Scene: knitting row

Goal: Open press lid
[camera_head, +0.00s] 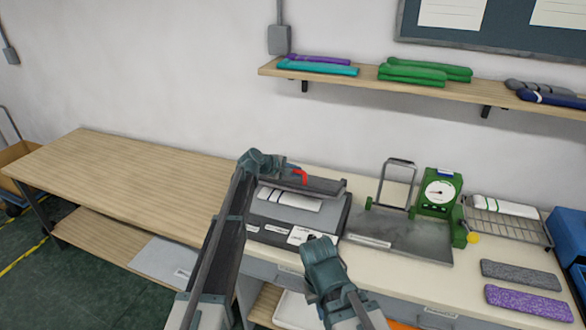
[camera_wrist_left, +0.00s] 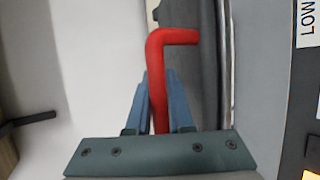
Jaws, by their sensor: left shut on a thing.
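The press (camera_head: 338,218) is a grey unit on the long bench. Its dark lid (camera_head: 325,186) is raised along the back edge, and the bed below is exposed. A white folded piece with dark stripes (camera_head: 290,200) lies on the bed. A bent red handle (camera_head: 301,177) is at the lid; it also shows in the left wrist view (camera_wrist_left: 158,75). My left gripper (camera_head: 288,169) is shut on this handle, with blue fingers on both sides of it (camera_wrist_left: 158,105). My right gripper (camera_head: 320,250) hangs in front of the press, apart from the lid; its fingertips are not clear.
A green dial gauge (camera_head: 439,191) and a metal plate with an upright frame (camera_head: 400,240) stand right of the press. A wire rack (camera_head: 510,222) and grey and purple pieces (camera_head: 528,302) lie further right. A wall shelf (camera_head: 420,85) is above. The bench's left part (camera_head: 120,165) is clear.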

